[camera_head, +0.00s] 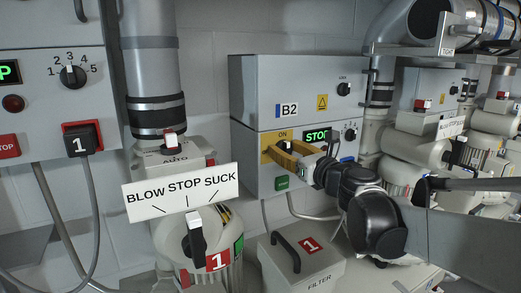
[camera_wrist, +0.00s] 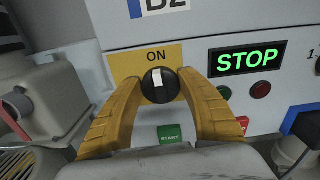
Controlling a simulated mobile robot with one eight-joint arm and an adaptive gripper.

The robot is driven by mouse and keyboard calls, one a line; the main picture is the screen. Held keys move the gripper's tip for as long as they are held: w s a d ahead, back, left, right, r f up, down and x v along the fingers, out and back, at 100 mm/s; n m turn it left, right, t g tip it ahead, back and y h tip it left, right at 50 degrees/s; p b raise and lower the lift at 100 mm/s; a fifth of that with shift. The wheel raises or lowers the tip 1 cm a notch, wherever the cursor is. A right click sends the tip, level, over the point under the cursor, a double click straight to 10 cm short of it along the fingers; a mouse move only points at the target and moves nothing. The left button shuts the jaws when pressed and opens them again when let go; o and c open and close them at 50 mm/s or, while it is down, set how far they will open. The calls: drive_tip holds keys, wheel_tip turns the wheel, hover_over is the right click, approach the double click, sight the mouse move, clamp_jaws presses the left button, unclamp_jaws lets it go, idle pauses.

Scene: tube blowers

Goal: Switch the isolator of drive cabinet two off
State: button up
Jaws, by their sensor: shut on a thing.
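Drive cabinet two (camera_head: 290,85) is the grey cabinet marked B2 in the head view. Its isolator is a round black knob (camera_wrist: 152,97) with a white mark, on a yellow plate (camera_wrist: 125,62) reading ON above the knob. The white mark points up, toward ON. My gripper (camera_wrist: 162,84) has its two yellow fingers shut on the knob, one on each side. In the head view my gripper (camera_head: 284,150) reaches the yellow plate from the right and hides part of it.
A green START button (camera_wrist: 170,134) sits just below the knob. A lit STOP display (camera_wrist: 248,59) and a red lamp (camera_wrist: 260,90) are to the right. A filter box (camera_head: 300,262) with a black handle stands below the cabinet. A blower (camera_head: 205,245) stands left.

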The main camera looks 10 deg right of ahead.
drive_tip(key=n+b, duration=0.1)
drive_tip(key=n, duration=0.3)
drive_tip(key=shift+a+n, duration=0.1)
drive_tip(key=shift+n, duration=0.2)
drive_tip(key=n+b, duration=0.1)
drive_tip(key=n, duration=0.3)
drive_tip(key=shift+a+f, duration=0.1)
drive_tip(key=n, duration=0.4)
drive_tip(key=shift+f+n+b, duration=0.1)
drive_tip(key=shift+n+b, duration=0.2)
drive_tip(key=shift+n, duration=2)
drive_tip(key=o, duration=1.1)
drive_tip(key=shift+a+f, duration=0.1)
drive_tip(key=v, duration=1.2)
